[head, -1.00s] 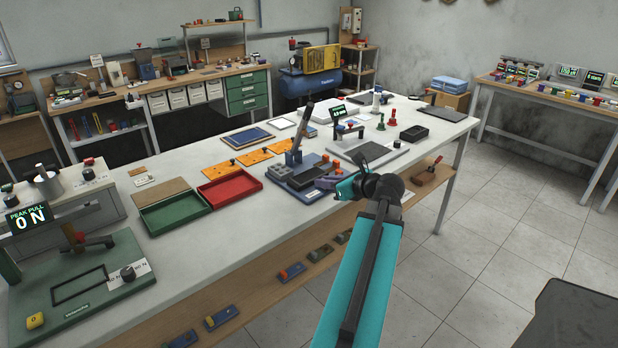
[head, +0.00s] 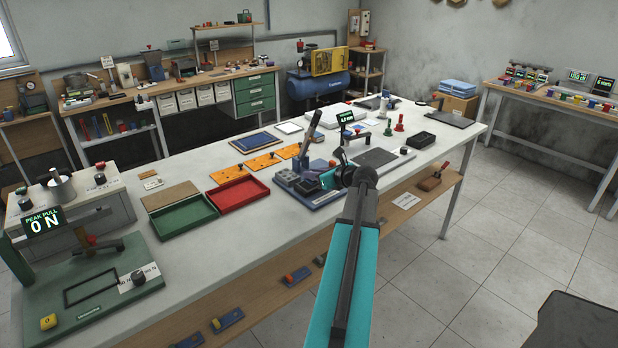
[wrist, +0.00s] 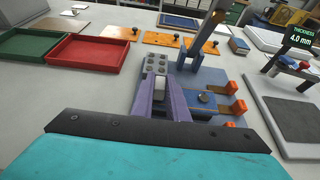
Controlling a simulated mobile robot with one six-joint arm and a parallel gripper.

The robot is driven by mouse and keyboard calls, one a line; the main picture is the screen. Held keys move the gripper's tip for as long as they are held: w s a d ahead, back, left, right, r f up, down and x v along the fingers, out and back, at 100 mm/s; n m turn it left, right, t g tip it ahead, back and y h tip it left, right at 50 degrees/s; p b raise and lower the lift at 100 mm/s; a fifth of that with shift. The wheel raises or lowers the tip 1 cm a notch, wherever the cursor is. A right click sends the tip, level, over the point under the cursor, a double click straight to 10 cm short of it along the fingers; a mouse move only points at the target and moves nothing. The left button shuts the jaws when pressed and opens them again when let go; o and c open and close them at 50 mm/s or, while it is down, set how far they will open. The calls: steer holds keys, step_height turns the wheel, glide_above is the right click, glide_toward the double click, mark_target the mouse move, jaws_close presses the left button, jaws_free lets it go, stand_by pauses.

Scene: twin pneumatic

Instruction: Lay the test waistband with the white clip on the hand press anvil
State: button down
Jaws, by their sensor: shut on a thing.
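The hand press (head: 308,138) has a blue base, an upright column and a raised dark lever. It also shows in the wrist view (wrist: 198,62). My gripper (wrist: 161,84) has two purple fingers and is shut on a small pale piece (wrist: 161,72) between them, probably the white clip. The fingers are over the left part of the press base, in front of a grey block with dark holes (wrist: 157,66). In the head view my gripper (head: 308,187) is low over the press. The waistband cannot be made out, and I cannot tell which part is the anvil.
A red tray (head: 268,191) and a green tray (head: 212,213) lie left of the press. Orange plates (head: 263,162) lie behind it. Right of it is a thickness gauge (head: 347,117) with a dark pad (head: 375,157). Orange hooked parts (wrist: 238,107) stand right of my fingers.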

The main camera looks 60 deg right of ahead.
mark_target(309, 186)
steer(key=shift+w+d+f, duration=0.1)
steer(key=shift+w+d, duration=0.4)
steer(key=shift+w, duration=0.4)
steer(key=shift+w+d, duration=0.1)
steer(key=shift+w, duration=0.05)
steer(key=shift+w+d+p, duration=0.3)
steer(key=shift+w+p, duration=0.15)
steer(key=shift+w, duration=0.15)
steer(key=shift+s+a+f+p, duration=0.15)
steer(key=shift+f+p, duration=0.3)
steer(key=shift+f, duration=1.35)
steer(key=shift+f, duration=0.1)
steer(key=c, duration=1.7)
jaws_free()
steer(key=shift+c, duration=0.2)
